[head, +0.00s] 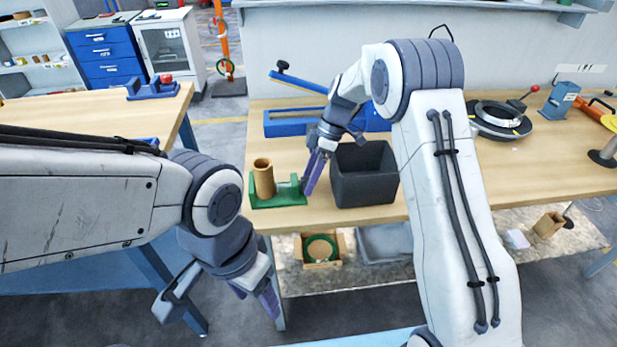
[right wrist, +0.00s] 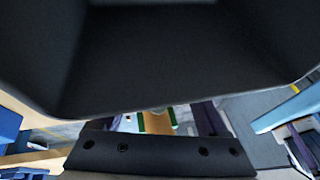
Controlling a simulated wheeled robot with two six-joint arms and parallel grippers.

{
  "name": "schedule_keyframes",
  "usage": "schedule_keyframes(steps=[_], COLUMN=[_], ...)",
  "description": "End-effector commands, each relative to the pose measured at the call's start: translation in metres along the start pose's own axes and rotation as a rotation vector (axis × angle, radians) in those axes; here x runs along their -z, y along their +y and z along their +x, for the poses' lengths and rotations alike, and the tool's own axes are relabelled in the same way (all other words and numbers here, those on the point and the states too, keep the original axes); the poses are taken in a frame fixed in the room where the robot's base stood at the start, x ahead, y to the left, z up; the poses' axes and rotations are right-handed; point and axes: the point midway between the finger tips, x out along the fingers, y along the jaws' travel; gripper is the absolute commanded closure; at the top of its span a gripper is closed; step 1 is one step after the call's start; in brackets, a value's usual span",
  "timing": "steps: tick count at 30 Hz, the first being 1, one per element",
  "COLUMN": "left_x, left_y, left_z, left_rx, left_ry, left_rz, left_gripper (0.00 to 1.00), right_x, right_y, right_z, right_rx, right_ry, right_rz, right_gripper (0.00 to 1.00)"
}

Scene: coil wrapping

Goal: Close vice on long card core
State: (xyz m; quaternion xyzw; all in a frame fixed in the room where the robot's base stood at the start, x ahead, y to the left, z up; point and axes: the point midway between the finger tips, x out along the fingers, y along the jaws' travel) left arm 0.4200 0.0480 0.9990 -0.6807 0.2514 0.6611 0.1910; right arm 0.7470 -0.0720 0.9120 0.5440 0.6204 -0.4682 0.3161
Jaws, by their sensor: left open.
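The long card core (head: 264,178), a brown tube, stands upright in the green vice (head: 280,201) at the front edge of the bench. The core is near the vice's left end, and a gap shows between it and the raised green jaw on the right. My right gripper (head: 309,176) points down at the vice's right end, close to that jaw; contact is unclear. In the right wrist view, its purple fingers look apart, with brown and green between and beyond them. My left gripper (head: 218,297) is open and empty, low in front of the bench.
A black bin (head: 363,178) stands just right of my right gripper and fills much of the right wrist view. A blue long-armed tool (head: 293,122) lies behind. A box with a green-and-tan ring (head: 320,249) sits on the lower shelf.

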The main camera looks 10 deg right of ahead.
Motion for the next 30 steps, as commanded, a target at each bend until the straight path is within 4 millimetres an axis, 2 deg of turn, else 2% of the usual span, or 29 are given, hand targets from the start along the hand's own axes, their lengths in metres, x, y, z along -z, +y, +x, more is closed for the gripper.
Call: schedule_keyframes(steps=[5,8,15,21,25,30], left_x=[0.0,0.0,0.0,0.0,0.0,0.0], left_y=[0.0,0.0,0.0,0.0,0.0,0.0], left_z=[0.0,0.001,0.004,0.003,0.003,0.003], left_rx=[0.0,0.0,0.0,0.0,0.0,0.0], left_ry=[0.0,0.0,0.0,0.0,0.0,0.0], left_rz=[0.0,0.0,0.0,0.0,0.0,0.0], left_gripper=[0.38,0.38,0.38,0.38,0.38,0.38], right_x=[0.0,0.0,0.0,0.0,0.0,0.0], right_y=[0.0,0.001,0.001,0.001,0.001,0.0], right_z=[-0.002,-0.013,-0.06,-0.093,-0.102,-0.105], right_rx=[0.0,-0.002,-0.004,-0.003,-0.001,0.001], right_ry=[0.0,0.001,0.0,0.001,0.0,0.0], right_rz=[-0.001,-0.001,-0.001,0.0,0.0,0.0], right_gripper=[0.24,0.24,0.24,0.24,0.24,0.24])
